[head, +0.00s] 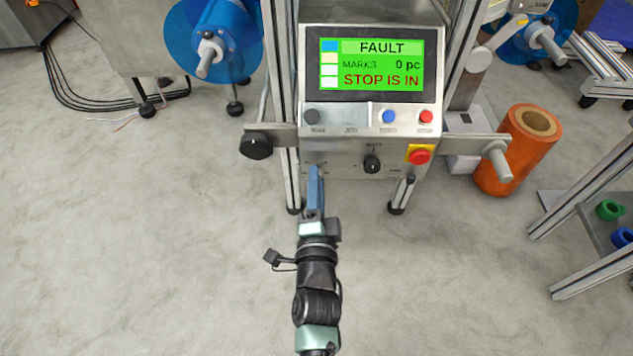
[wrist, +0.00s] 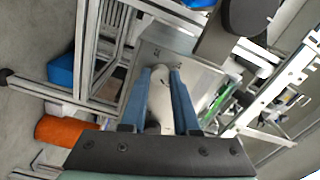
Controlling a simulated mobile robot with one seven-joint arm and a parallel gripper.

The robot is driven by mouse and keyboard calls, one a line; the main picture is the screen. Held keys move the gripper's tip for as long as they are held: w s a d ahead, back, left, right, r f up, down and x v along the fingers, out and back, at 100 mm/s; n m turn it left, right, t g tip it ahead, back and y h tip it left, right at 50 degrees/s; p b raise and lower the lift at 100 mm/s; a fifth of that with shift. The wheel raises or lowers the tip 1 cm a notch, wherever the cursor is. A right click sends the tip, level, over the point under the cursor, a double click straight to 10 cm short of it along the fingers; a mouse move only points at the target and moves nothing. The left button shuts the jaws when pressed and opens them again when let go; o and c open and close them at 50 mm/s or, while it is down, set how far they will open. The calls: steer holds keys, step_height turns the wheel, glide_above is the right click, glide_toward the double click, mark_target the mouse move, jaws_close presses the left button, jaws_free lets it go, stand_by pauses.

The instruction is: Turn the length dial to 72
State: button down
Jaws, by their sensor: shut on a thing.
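My gripper (head: 315,171) reaches up to the lower left of the grey control panel (head: 341,170). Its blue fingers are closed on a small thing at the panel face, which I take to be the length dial. The fingers hide the dial in the head view, and its setting cannot be read. In the wrist view my gripper (wrist: 167,72) has its two blue fingers nearly parallel, with a pale shape between them. The panel face (wrist: 200,75) is close ahead, with small dark marks near the fingertips.
A screen (head: 376,64) reads FAULT, 0 pc, STOP IS IN. Right of my gripper are a black BATT knob (head: 372,165) and a red stop button (head: 419,156). A black round knob (head: 256,146) sticks out left. An orange roll (head: 519,150) stands right.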

steer(key=c, duration=0.7)
jaws_free()
steer(key=shift+o, duration=0.2)
steer(key=s+p, duration=0.4)
steer(key=s, duration=0.9)
steer(key=shift+p, duration=0.4)
